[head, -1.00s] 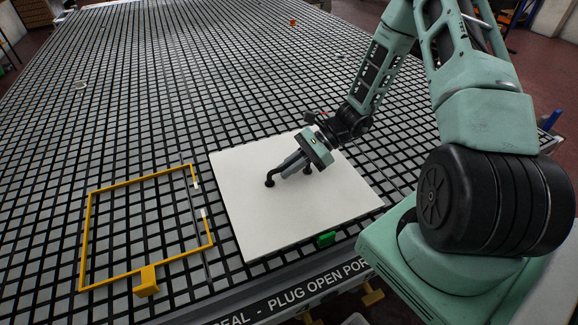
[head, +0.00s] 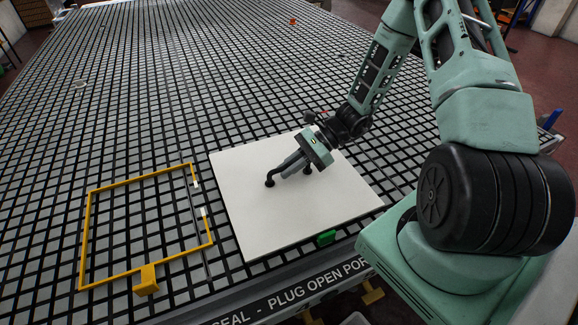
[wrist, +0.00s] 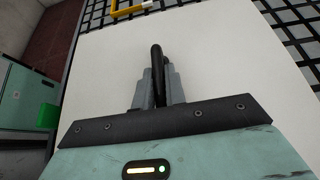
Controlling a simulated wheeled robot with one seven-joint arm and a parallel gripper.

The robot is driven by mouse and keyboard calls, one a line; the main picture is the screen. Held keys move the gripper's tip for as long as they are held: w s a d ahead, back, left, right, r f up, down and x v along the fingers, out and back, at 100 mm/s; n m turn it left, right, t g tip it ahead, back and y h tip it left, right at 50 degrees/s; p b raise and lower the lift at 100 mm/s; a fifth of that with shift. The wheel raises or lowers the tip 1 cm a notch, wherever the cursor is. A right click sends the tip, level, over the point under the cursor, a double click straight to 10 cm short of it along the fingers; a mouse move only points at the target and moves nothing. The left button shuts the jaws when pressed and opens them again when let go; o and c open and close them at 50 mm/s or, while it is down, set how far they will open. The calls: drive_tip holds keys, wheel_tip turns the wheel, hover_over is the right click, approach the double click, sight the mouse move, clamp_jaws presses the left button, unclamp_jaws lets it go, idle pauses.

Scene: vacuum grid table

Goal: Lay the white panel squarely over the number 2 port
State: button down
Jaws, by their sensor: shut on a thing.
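The white panel (head: 296,214) lies on the grid table, right of the yellow frame, in the head view. It also fills much of the wrist view (wrist: 220,60). A black handle (head: 270,180) stands on the panel. My gripper (head: 284,172) is over the panel and shut on this handle; the wrist view shows the black bar (wrist: 157,70) between the two grey fingers. I cannot make out a number 2 mark or a port; the panel hides the grid under it.
A yellow frame (head: 86,235) with white marks at its right side lies on the grid to the left. A yellow block (head: 147,280) is at its front side. A green block (head: 326,237) touches or nearly touches the panel's front edge. The grid behind is mostly clear.

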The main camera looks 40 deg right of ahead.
drive_tip(key=shift+f, duration=0.4)
drive_tip(key=c, duration=1.4)
unclamp_jaws()
drive_tip(key=shift+o, duration=0.2)
drive_tip(key=shift+b, duration=0.3)
drive_tip(key=b+v, duration=0.2)
drive_tip(key=v, duration=1.5)
drive_tip(key=shift+d, duration=0.2)
drive_tip(key=shift+s+r, duration=0.1)
